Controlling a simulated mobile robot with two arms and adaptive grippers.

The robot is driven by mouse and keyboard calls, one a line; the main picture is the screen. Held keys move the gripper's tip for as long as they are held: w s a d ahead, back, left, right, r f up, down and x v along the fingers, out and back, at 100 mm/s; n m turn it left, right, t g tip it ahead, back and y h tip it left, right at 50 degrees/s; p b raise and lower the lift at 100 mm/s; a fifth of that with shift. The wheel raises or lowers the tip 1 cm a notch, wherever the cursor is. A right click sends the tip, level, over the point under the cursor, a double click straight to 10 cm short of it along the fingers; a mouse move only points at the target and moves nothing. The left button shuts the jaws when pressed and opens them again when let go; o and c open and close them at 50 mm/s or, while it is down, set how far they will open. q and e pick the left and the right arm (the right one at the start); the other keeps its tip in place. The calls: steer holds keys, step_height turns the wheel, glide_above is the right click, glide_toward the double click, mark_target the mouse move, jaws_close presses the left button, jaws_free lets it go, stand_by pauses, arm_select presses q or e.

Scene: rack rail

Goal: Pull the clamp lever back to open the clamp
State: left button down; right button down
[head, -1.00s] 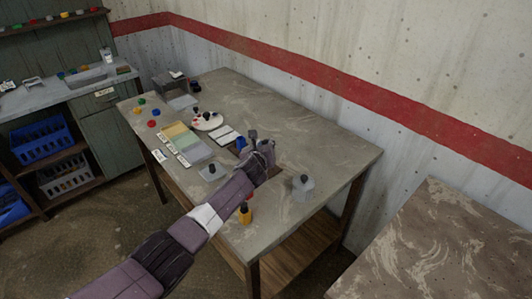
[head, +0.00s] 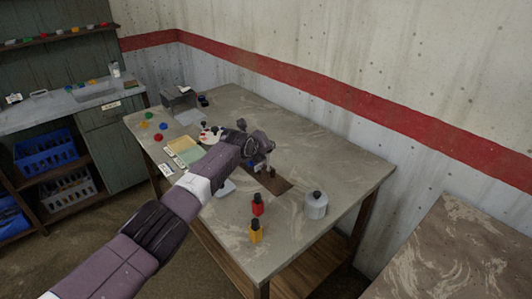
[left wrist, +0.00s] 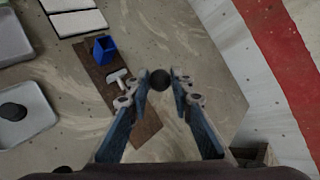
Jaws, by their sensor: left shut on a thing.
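The clamp sits on a brown board (head: 275,180) on the grey table; the board also shows in the left wrist view (left wrist: 143,122). A small pale metal piece (left wrist: 118,77) and a blue block (left wrist: 104,48) are on the board. A dark round knob (left wrist: 159,80), which looks like the end of the clamp lever, is between my left fingertips. My left gripper (left wrist: 161,78) is shut on it, above the board. In the head view my left gripper (head: 262,143) hides part of the board, and the lever's shaft cannot be made out. My right gripper is not in view.
A red bottle (head: 257,205), a yellow bottle (head: 255,232) and a grey jar with a dark cap (head: 316,205) stand near the board. A colour-sectioned tray (head: 183,151) lies left of my arm.

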arm_select(q)
steer(key=shift+w+f, duration=0.1)
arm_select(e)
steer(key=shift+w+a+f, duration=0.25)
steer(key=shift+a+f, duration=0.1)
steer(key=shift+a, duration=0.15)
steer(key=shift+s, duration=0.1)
arm_select(q)
steer(key=c, duration=1.9)
jaws_free()
steer(key=shift+o, duration=0.9)
steer(key=shift+w, duration=0.15)
steer(key=shift+a, duration=0.1)
steer(key=v, duration=1.2)
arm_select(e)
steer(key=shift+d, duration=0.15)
arm_select(q)
steer(key=shift+a+f, duration=0.1)
